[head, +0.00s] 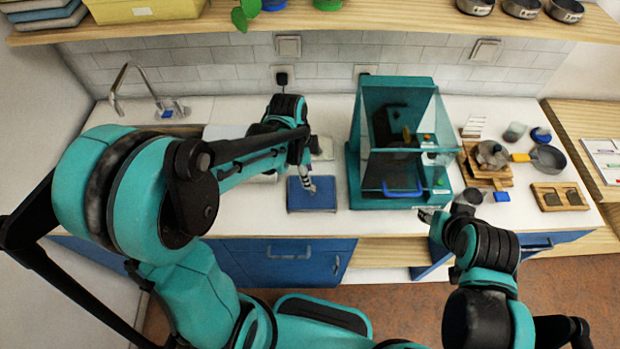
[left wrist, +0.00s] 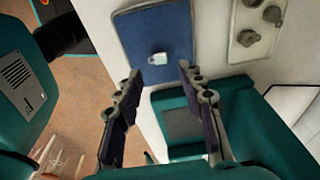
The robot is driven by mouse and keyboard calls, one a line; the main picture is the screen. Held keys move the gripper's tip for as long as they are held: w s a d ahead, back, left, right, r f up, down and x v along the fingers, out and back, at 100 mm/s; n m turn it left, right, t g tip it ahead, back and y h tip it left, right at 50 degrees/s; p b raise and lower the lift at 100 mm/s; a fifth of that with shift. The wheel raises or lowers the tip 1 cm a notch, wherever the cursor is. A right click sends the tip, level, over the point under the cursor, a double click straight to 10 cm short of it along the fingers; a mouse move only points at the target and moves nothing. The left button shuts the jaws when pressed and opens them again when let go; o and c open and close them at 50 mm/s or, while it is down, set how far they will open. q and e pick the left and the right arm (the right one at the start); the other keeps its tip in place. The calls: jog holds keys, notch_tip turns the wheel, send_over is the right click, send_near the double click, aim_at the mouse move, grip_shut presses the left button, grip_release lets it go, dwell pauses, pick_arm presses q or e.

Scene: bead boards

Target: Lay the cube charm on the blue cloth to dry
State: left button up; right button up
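The blue cloth (head: 298,204) lies flat on the white counter left of the teal machine; it also shows in the left wrist view (left wrist: 150,25). The cube charm (left wrist: 158,58), small and pale, appears to rest on the cloth near its edge. My left gripper (head: 308,184) hangs over the cloth. In the left wrist view its two fingers (left wrist: 160,70) are spread, with the charm seen in the gap and touching neither finger. My right gripper (head: 427,214) is at the counter's front edge, by the machine's right corner; its fingers are too small to judge.
The teal machine (head: 378,202) with clear panels stands right of the cloth. A pale tray with several grey pieces (left wrist: 242,58) lies beside the cloth. A pan (head: 549,158), wooden boards and small blocks crowd the right counter. A shelf (head: 390,18) runs above.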

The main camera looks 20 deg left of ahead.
pick_arm(q)
jog(key=s+a+r+n+t, duration=0.1)
jog(key=s+r+n+t, duration=0.2)
jog(key=s+r+n, duration=0.2)
jog(key=s+a+r+n+t+y, duration=0.1)
jog(key=s+a+r+n+t, duration=0.1)
jog(key=r+n, duration=0.4)
jog(key=s+n+t+p, duration=0.1)
jog(key=s+n, duration=0.1)
jog(key=n, duration=0.1)
jog(key=shift+s+a+r+n+y, duration=0.3)
jog(key=shift+s+r+n, duration=0.1)
notch_tip(320, 180, down, 10)
jog(key=b, duration=1)
dwell(0.7)
